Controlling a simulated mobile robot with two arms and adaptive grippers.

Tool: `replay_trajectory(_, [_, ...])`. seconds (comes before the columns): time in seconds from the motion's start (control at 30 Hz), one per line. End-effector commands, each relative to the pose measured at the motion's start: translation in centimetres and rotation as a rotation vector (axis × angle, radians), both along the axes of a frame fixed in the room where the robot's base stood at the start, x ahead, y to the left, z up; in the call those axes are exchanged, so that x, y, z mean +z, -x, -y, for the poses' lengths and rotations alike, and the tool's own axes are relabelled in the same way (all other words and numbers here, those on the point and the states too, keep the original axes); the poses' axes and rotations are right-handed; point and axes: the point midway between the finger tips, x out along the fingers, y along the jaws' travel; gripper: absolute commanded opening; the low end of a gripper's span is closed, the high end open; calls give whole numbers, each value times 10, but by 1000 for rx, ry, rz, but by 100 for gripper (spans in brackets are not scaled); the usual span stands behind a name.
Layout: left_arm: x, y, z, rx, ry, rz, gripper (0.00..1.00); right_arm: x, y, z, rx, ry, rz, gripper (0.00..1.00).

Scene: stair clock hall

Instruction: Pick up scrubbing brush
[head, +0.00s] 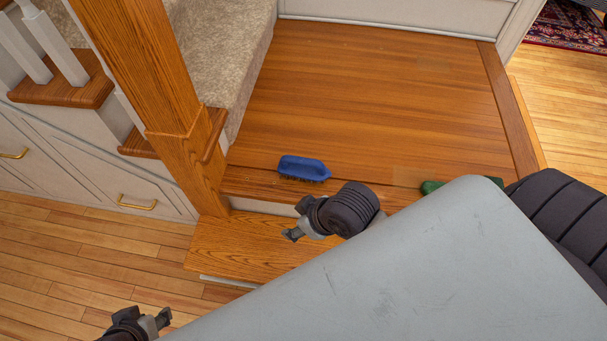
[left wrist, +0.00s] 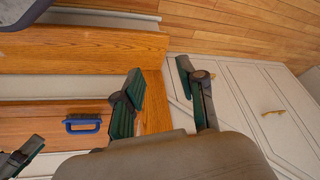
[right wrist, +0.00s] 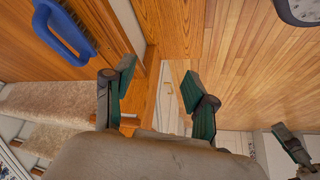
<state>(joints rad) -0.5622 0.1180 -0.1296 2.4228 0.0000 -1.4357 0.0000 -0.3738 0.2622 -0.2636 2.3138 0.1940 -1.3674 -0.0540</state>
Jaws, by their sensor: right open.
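The scrubbing brush (head: 303,168) has a blue body and dark bristles facing down. It lies on the wooden landing, near its front edge. It also shows in the left wrist view (left wrist: 82,117) and large at the upper left of the right wrist view (right wrist: 62,30). My right gripper (head: 292,234) is open and empty, in front of the brush and apart from it; its spread fingers show in the right wrist view (right wrist: 157,76). My left gripper (head: 158,322) is low at the left, far from the brush; its fingers are apart and empty in the left wrist view (left wrist: 160,72).
A green object (head: 431,187) lies on the landing at the right, mostly hidden behind my grey body. A wooden newel post (head: 160,85) and carpeted stairs (head: 220,45) stand left of the brush. A wooden step (head: 235,248) lies below the landing. The landing behind the brush is clear.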

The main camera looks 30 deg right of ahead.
Motion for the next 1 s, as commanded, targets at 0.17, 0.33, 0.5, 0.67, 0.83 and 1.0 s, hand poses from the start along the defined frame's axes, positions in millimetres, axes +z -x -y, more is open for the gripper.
replay_trajectory(0.17, [7, 4, -1, 0, 0, 7, 40, 4, -25, -28, 232, -17, 44, 56])
replay_trajectory(0.33, [9, 4, -1, 0, 0, 8, 40, -1, -48, -36, 428, -5, 42, 56])
replay_trajectory(0.5, [9, 4, -1, 0, 1, 9, 40, -10, -85, 3, 566, 47, -10, 56])
replay_trajectory(0.67, [9, 4, -1, 0, 1, 9, 40, 1, -128, 81, 542, 89, -69, 56])
replay_trajectory(0.83, [9, 4, -1, 0, 1, 9, 40, 20, -154, 142, 458, 94, -85, 56])
replay_trajectory(1.0, [10, -5, 2, -3, 9, 50, 40, 21, -162, 158, 427, 87, -87, 56])
